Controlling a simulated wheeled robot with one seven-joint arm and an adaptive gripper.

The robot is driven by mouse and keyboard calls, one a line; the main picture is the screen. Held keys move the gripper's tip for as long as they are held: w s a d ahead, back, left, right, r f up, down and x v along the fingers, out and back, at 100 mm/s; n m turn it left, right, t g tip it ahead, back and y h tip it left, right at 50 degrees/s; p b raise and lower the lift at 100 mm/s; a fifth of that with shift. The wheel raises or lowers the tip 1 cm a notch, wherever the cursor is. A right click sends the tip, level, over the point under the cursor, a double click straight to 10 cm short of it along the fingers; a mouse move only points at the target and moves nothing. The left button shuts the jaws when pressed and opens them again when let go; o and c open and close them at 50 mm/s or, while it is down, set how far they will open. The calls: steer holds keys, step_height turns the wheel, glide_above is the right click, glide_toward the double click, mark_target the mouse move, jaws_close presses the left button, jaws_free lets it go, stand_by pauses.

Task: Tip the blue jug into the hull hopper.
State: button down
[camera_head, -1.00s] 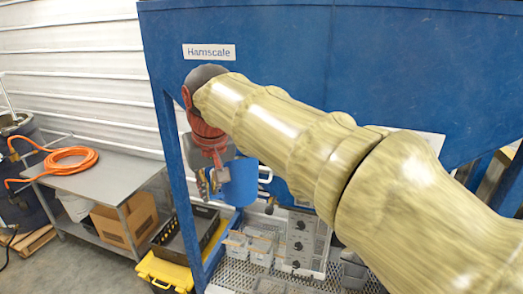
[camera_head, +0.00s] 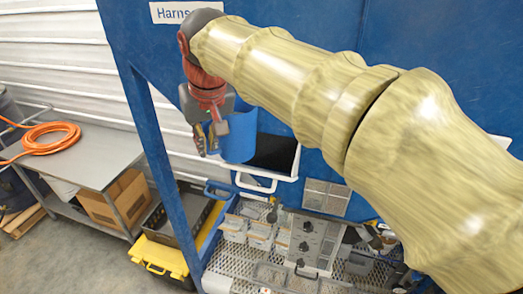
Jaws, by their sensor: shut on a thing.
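The blue jug (camera_head: 240,143) hangs at my gripper (camera_head: 212,137), left of the middle of the head view. My gripper is shut on it at its left side; the exact grip is partly hidden. The jug looks roughly upright, and its inside cannot be seen. Just right of and behind the jug is a white-rimmed bin with a dark inside (camera_head: 273,153), set at the blue frame. It may be the hull hopper, but I see no readable label on it. The jug overlaps its left edge in the picture; I cannot tell whether they touch.
A large blue housing (camera_head: 290,22) with a partly hidden sign stands behind my arm. Below, a perforated shelf (camera_head: 222,258) carries clear tubs (camera_head: 260,234) and a grey switch panel (camera_head: 313,240). A grey table (camera_head: 92,160) with an orange hose (camera_head: 50,138) stands left. A yellow case (camera_head: 158,258) is on the floor.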

steer(key=shift+w+r+y, duration=0.25)
steer(key=shift+r+y, duration=0.05)
steer(key=shift+r, duration=0.05)
step_height(320, 180, up, 7)
steer(key=m+y+b, duration=0.1)
steer(key=y+b, duration=0.2)
steer(key=y, duration=0.1)
steer(key=m+y+b, duration=0.1)
steer(key=y+b, duration=0.2)
steer(key=y, duration=0.2)
steer(key=shift+f+b, duration=0.15)
steer(key=shift+b, duration=0.15)
steer(key=d+m+t+y+b, duration=0.3)
steer(key=d+y+b, duration=0.7)
steer(key=b, duration=1.5)
steer(key=shift+w+d+r+m+b, duration=0.15)
steer(key=shift+w+r+m+b, duration=0.15)
steer(key=shift+m, duration=0.5)
